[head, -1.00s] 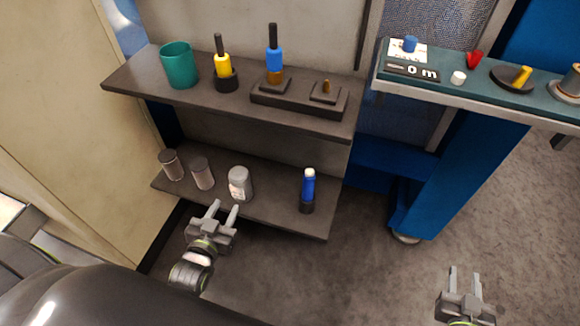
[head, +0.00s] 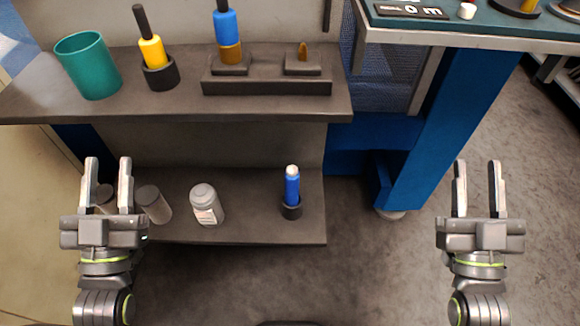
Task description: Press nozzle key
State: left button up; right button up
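No part in view is labelled as a nozzle key, so I cannot tell which one it is. At the top right, a teal-topped bench (head: 480,32) carries a dark display plate (head: 410,11) marked "0 m", a small white button-like cap (head: 467,11) and a black disc with a yellow lever (head: 516,8), cut by the frame edge. My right gripper (head: 478,165) is open and empty, lower in the picture than the bench.
The upper shelf (head: 180,108) holds a green cup (head: 88,65), a yellow-handled tool (head: 153,50), and a blue-handled tool (head: 226,27) on a dark block. The lower shelf (head: 255,228) holds a grey bottle (head: 206,204) and a blue tube (head: 292,186). A blue post (head: 445,130) supports the bench.

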grip_shut()
dwell(0.8)
dwell(0.8)
pick_arm(q)
grip_shut()
